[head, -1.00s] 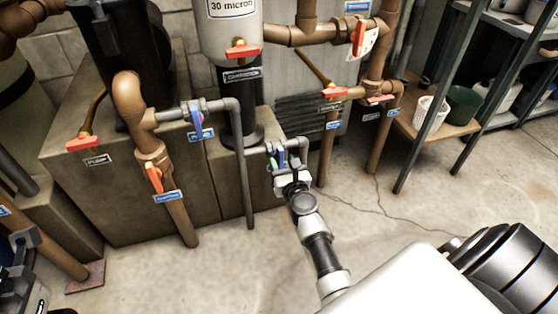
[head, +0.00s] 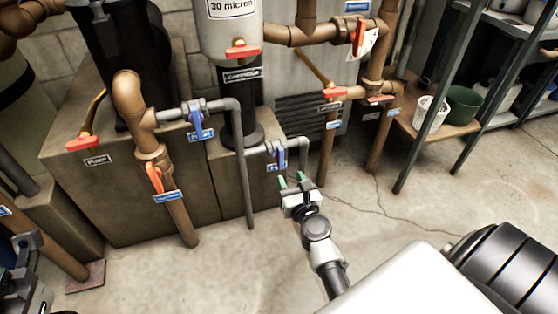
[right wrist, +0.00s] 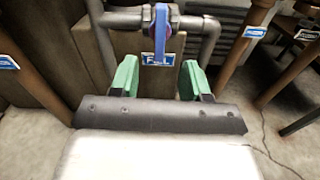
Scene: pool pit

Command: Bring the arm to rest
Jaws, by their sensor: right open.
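My right gripper (head: 291,183) is open and empty, with its two green-tipped fingers apart. It is a little below and in front of a small blue-handled valve (head: 278,156) on a grey pipe. In the right wrist view, the same gripper (right wrist: 158,76) shows with its green fingers spread, and the blue handle (right wrist: 160,32) stands beyond them, apart from the fingers. My right arm comes in from the lower right in the head view. At the lower left edge a dark part, perhaps of my left arm, shows, but I cannot make out a left gripper.
Brown pipes with orange-red handles (head: 154,178) and a second blue-handled valve (head: 197,121) stand to the left. A filter housing (head: 229,30) is at the back. A shelf with a white basket (head: 430,113) and a green pot (head: 463,105) is at right. The concrete floor in between is clear.

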